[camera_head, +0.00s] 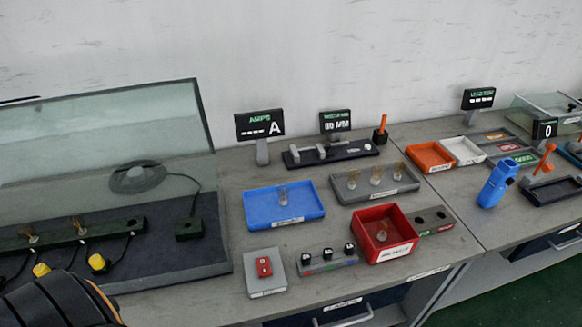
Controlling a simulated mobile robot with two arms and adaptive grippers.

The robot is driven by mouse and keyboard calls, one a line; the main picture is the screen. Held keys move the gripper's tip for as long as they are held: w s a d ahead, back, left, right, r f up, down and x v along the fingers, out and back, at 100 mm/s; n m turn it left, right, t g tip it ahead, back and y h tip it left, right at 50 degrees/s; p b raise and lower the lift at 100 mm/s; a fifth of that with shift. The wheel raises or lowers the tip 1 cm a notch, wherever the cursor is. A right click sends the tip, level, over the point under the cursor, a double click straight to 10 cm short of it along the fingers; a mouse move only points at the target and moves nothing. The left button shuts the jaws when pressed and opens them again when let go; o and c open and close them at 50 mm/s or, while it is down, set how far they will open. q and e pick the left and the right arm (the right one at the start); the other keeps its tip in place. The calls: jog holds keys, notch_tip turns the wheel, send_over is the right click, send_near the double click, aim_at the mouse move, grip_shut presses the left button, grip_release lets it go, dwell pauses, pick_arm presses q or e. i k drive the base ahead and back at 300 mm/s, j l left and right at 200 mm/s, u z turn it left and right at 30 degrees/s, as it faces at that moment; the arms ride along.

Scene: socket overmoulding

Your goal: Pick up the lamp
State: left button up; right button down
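Several small clear lamps with brass-coloured parts are in view, and I cannot tell which one is meant. Several more lamps (376,175) stand in a row on the grey tray (362,196). One lamp (381,234) is in the red bin (405,237). Others (81,228) stand on the dark bar at the left. A black, ribbed part with an orange stripe, apparently of my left arm, shows at the bottom left corner. No fingertips of either gripper show.
A glass screen (110,125) rises over the dark mat at the left. A grey block with a red switch (264,266) and a strip of black knobs (326,258) lie at the front edge. Orange (428,155) and white (463,151) trays and a blue device (497,183) are at the right.

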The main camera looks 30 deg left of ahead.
aim_at(283, 190)
jog(key=u, duration=1)
jog(key=l, duration=0.15)
jog(key=i+u, duration=0.05)
